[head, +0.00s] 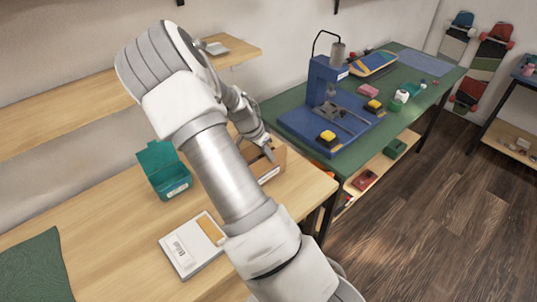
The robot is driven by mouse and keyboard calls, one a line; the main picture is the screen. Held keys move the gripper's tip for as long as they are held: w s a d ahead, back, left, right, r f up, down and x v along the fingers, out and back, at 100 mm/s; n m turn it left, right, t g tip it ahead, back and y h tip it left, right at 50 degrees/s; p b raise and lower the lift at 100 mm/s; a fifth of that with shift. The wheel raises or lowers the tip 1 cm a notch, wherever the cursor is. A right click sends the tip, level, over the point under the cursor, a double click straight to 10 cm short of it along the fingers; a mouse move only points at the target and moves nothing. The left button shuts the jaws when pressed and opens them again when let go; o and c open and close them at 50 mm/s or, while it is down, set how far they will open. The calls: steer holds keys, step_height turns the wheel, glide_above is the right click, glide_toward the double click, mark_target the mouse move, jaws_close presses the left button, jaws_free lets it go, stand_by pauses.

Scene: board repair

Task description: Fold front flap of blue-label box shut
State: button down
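An open brown cardboard box (277,166) stands on the wooden table near its far right end, with a pale label on its front side. Whether the label has blue on it is too small to tell. My gripper (268,152) is over the box, pointing down at its top opening, with its tip close to or touching the flaps. Whether it touches them, and whether its fingers are open or shut, cannot be told. My arm hides the left part of the box, and the front flap's exact angle is unclear.
A teal bin (166,178) with a raised back stands left of my arm. A white scale-like device (183,250) lies in front, partly beside my arm. A green bench (405,70) with a blue press (320,85) adjoins at right. The wooden table (110,235) is clear at left centre.

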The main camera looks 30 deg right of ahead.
mark_target(274, 164)
steer(key=shift+w, duration=0.1)
steer(key=w+g, duration=0.1)
steer(key=g, duration=0.1)
steer(key=w+f+g+h+p, duration=0.1)
steer(key=g, duration=0.1)
steer(key=shift+a+n, duration=0.15)
steer(key=shift+n, duration=0.25)
steer(key=g+b, duration=0.1)
steer(key=w+f+g+b, duration=0.1)
steer(key=shift+n+g, duration=0.3)
steer(key=g+b, duration=0.1)
steer(key=b, duration=0.2)
steer(key=w+f+g+h+b, duration=0.1)
steer(key=g+b, duration=0.1)
steer(key=b, duration=0.1)
steer(key=shift+a+f+n+b, duration=0.15)
steer(key=shift+f+n+b, duration=0.05)
steer(key=shift+n+b, duration=0.2)
steer(key=g+b, duration=0.1)
steer(key=b, duration=0.2)
steer(key=shift+w+f+h, duration=0.1)
steer(key=shift+w+h, duration=0.05)
steer(key=shift+h, duration=0.15)
steer(key=shift+a+n+g+b, duration=0.1)
steer(key=shift+n+g+b, duration=0.25)
steer(key=shift+b, duration=0.2)
steer(key=c, duration=1.1)
jaws_free()
